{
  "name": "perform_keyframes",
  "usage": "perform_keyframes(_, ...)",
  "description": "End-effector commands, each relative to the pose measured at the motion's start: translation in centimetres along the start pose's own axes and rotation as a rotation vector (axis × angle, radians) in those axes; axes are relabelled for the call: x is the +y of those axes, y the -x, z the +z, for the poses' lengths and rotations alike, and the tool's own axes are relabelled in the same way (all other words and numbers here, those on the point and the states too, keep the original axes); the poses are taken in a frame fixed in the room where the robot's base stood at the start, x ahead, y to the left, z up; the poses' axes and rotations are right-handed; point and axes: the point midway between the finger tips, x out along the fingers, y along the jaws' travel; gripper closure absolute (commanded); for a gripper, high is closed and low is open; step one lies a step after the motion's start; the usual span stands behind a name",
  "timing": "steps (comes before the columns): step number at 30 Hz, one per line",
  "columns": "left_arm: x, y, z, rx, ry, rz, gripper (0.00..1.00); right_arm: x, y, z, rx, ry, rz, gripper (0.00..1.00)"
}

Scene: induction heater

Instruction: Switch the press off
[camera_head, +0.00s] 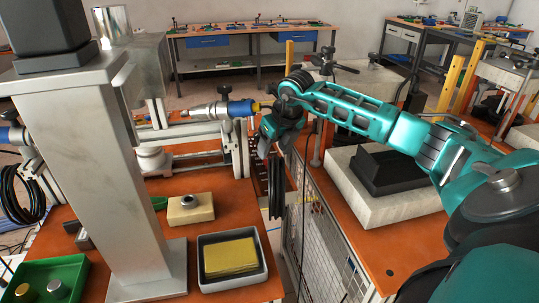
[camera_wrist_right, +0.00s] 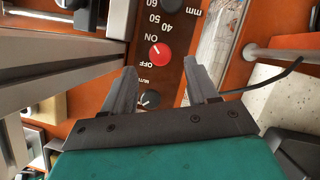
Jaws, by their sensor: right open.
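In the right wrist view, a red round knob (camera_wrist_right: 160,56) sits on a brown panel (camera_wrist_right: 172,84) between the labels ON and OFF. A white mark shows at the knob's upper left, on the side of ON. My right gripper (camera_wrist_right: 161,68) is open and empty, its two fingers apart on either side of the knob in the picture; I cannot tell whether they touch the panel. In the head view my right gripper (camera_head: 257,148) is beside the metal machine, and the knob is hidden there. My left gripper is not in view.
A second knob (camera_wrist_right: 151,99) sits below the red one and a black knob (camera_wrist_right: 146,5) above it. A thick grey column (camera_head: 90,160) stands at left. A grey tray (camera_head: 215,284) with a yellow block is in front. A wire-mesh guard (camera_head: 325,240) runs at right.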

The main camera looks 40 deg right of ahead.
Motion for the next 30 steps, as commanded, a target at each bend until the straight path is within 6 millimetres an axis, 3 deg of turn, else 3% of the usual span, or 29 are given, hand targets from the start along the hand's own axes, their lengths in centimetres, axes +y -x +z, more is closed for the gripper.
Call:
perform_keyframes(7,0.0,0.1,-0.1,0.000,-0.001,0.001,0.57,0.0,-3.7,0.0,0.001,-0.002,0.000,0.42)
perform_keyframes(20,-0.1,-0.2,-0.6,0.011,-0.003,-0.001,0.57,0.0,-4.5,0.0,0.000,0.000,0.000,0.43)
perform_keyframes(30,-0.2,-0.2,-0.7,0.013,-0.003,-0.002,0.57,0.0,-4.5,0.0,0.000,0.000,0.000,0.75)
